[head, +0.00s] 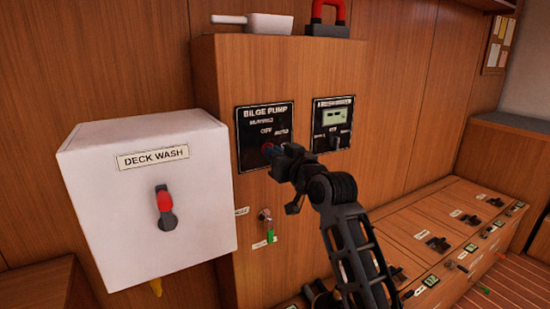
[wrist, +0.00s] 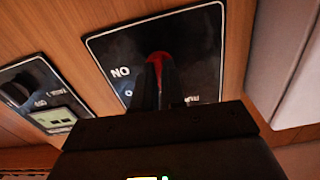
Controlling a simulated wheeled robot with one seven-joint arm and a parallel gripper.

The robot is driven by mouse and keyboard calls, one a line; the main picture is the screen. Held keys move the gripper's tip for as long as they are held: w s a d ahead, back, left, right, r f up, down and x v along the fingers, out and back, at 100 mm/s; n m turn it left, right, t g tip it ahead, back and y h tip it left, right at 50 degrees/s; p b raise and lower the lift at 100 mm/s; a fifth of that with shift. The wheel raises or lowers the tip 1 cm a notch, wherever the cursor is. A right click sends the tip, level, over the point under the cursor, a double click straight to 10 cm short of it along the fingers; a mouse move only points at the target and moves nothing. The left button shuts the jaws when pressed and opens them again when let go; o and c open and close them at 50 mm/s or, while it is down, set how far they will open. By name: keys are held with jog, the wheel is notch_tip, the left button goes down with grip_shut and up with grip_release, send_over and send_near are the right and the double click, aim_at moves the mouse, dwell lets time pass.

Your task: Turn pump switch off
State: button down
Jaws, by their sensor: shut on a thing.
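The bilge pump panel (head: 265,118) is a black plate on the wooden cabinet, lettered BILGE PUMP, with OFF and AUTO marks around its switch. Its red switch knob (head: 267,149) shows just left of my gripper (head: 279,155). In the wrist view the panel (wrist: 205,45) appears turned over, and the red knob (wrist: 158,57) is between my dark fingers (wrist: 160,85). My gripper is shut on the knob. The fingers hide most of the knob, so I cannot tell which mark it points to.
A white DECK WASH box (head: 105,190) with a red-handled switch stands out at left. A panel with a small display (head: 333,122) is to the right. A key with a green tag (head: 268,228) hangs below.

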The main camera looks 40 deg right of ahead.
jog(key=shift+f+n, duration=0.15)
jog(key=shift+n, duration=0.35)
jog(key=c, duration=1.2)
grip_release()
jog(key=v, duration=0.8)
jog(key=shift+b, duration=0.35)
